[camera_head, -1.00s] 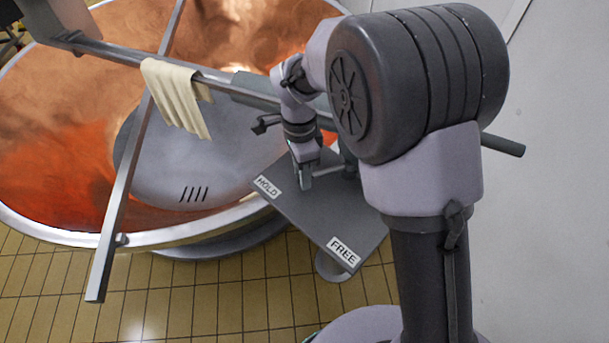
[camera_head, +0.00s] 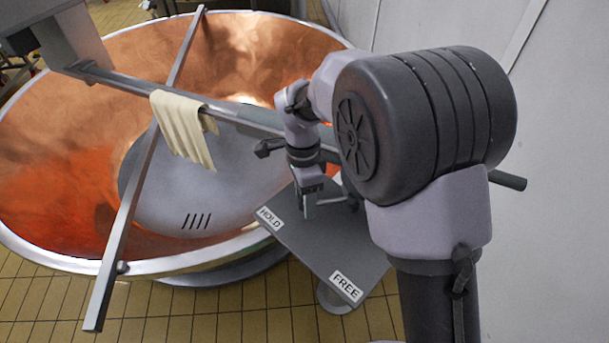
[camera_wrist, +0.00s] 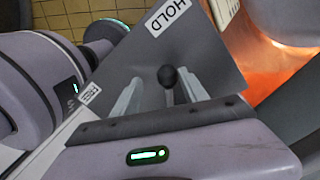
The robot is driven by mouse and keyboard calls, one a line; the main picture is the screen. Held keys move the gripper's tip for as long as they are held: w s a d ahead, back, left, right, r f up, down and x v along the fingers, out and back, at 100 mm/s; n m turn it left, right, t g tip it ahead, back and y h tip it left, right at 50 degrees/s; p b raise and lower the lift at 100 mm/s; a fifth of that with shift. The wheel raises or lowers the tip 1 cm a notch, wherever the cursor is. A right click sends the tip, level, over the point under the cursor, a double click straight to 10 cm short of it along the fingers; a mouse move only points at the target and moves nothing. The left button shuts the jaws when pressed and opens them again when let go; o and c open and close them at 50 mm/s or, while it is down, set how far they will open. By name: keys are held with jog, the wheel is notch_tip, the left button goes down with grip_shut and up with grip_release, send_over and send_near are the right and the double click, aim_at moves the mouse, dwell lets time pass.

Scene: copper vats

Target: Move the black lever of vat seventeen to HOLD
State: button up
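The black lever shows in the wrist view as a round black knob (camera_wrist: 168,76) on a short stem. It stands over a grey plate (camera_wrist: 208,58) marked HOLD (camera_wrist: 168,15) at one end and FREE (camera_wrist: 89,93) at the other. My gripper (camera_wrist: 158,80) is open, with one pale finger on each side of the lever; the knob is nearer the right finger. In the head view my gripper (camera_head: 308,203) is low over the plate (camera_head: 310,248), nearer the HOLD label (camera_head: 270,217) than the FREE label (camera_head: 346,286). I cannot make out the lever there.
The large copper vat (camera_head: 60,150) fills the left side, with a metal bar (camera_head: 140,190) across it. A cream cloth (camera_head: 183,128) hangs over a beam. A pale wall (camera_head: 550,200) stands close on the right. Tiled floor (camera_head: 180,328) lies in front.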

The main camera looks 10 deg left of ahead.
notch_tip(320, 180, up, 15)
jog(key=w+p, duration=0.1)
jog(key=p, duration=0.4)
jog(key=shift+w+a, duration=0.2)
jog(key=shift+a, duration=0.15)
jog(key=shift+r, duration=0.1)
jog(key=s+d+r+n+t+y+b, duration=0.1)
jog(key=s+d+r+n+t+b, duration=0.15)
jog(key=s+d, duration=0.45)
jog(key=s+d+r+n+t+y+b, duration=0.25)
jog(key=s+d, duration=0.25)
jog(key=d, duration=0.3)
jog(key=s+d+f+n+t+b, duration=0.1)
jog(key=s+d+f+n, duration=0.2)
jog(key=s, duration=0.4)
jog(key=shift+d+t+h+b, duration=0.3)
jog(key=shift+d+t+h, duration=0.1)
jog(key=shift+h, duration=0.05)
